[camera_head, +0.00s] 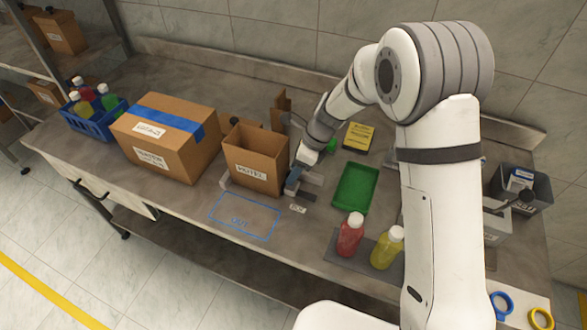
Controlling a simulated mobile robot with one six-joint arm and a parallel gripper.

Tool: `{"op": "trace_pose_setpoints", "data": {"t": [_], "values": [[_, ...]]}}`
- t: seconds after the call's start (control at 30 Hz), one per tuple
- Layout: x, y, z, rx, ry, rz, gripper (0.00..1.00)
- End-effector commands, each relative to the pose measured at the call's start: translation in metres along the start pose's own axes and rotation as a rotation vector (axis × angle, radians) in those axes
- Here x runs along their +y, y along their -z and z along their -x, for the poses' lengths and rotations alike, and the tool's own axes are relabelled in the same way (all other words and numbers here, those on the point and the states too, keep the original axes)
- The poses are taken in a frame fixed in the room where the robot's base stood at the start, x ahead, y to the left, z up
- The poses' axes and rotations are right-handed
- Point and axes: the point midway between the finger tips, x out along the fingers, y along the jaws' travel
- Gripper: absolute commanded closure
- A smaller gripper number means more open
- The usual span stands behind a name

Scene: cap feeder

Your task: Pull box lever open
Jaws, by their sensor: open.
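An open-topped brown box (255,160) with a white label stands in the middle of the bench. My gripper (292,188) points down close to the right side of this box, near its front right corner. Its jaws are open, though the gap between the fingers is hard to see. A small grey part (312,185) shows just right of the gripper. I cannot tell whether it is the lever or a bracket. No lever can be clearly made out, and my gripper and wrist cover part of the box's right side. Contact cannot be told.
A taped carton (165,140) and a blue crate (97,112) of bottles stand to the left. A green tray (357,187) lies to the right, with a red bottle (350,236) and a yellow bottle (387,249) in front. A blue-outlined area (244,217) is clear.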

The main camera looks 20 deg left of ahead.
Motion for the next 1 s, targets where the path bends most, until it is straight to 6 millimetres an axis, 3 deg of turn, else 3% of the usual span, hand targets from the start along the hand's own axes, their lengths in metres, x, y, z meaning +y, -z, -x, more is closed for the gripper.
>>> {"op": "trace_pose_setpoints", "data": {"t": [0.37, 1.0], "values": [[0.0000, 0.0002, -0.0081, 0.000, 0.000, 0.000, 0.50], [-0.0001, 0.0001, -0.0076, 0.000, 0.001, 0.000, 1.00]]}}
